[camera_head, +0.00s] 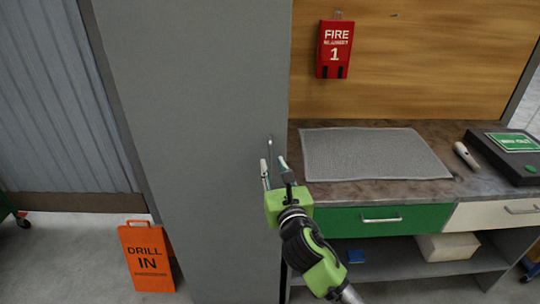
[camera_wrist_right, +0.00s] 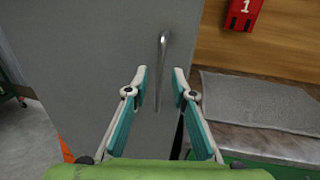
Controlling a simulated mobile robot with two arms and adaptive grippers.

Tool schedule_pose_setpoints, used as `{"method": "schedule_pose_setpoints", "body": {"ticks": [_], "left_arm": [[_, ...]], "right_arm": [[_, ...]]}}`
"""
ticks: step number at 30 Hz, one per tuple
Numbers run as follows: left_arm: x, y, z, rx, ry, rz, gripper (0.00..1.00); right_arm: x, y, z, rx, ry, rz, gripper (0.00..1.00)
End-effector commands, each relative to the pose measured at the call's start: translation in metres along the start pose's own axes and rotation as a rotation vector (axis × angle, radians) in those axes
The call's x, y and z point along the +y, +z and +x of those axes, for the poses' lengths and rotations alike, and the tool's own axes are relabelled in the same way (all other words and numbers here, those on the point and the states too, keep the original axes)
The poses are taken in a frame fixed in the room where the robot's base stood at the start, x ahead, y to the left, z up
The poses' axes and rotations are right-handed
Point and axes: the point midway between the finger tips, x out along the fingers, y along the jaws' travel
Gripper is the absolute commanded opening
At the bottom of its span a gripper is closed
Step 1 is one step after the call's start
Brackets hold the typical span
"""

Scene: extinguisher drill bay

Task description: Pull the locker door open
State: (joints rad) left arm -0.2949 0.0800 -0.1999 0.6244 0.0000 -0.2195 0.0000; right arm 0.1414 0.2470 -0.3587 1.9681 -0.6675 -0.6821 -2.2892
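The locker door (camera_head: 200,120) is a tall, flat grey panel in the middle left of the head view. It also fills the left and middle of the right wrist view (camera_wrist_right: 95,70). Its slim metal handle (camera_wrist_right: 162,65) stands upright near the door's right edge; in the head view the handle (camera_head: 271,150) shows just above my fingertips. My right gripper (camera_head: 273,164) is open. In the right wrist view my right gripper (camera_wrist_right: 160,75) has its fingers on either side of the handle's lower part, with gaps showing on both sides. My left gripper is not in view.
Right of the locker stands a workbench with a grey mat (camera_head: 370,154), a green drawer (camera_head: 400,220) and a dark case (camera_head: 510,152). A red fire box (camera_head: 334,50) hangs on the wooden wall. An orange drill sign (camera_head: 147,257) stands on the floor left of the locker.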

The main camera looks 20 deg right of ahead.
Motion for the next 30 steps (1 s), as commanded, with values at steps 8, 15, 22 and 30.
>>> {"method": "schedule_pose_setpoints", "body": {"ticks": [8,15,22,30], "left_arm": [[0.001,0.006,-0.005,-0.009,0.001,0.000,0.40],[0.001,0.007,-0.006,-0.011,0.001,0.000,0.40],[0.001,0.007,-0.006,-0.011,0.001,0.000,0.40],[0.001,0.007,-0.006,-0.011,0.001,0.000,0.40]], "right_arm": [[0.000,0.001,0.039,0.000,0.000,0.002,0.24],[0.000,-0.001,0.046,0.001,0.000,0.001,0.24],[0.000,-0.001,0.046,0.001,0.000,0.001,0.08],[0.000,-0.001,0.046,0.001,-0.001,0.001,0.00]]}}
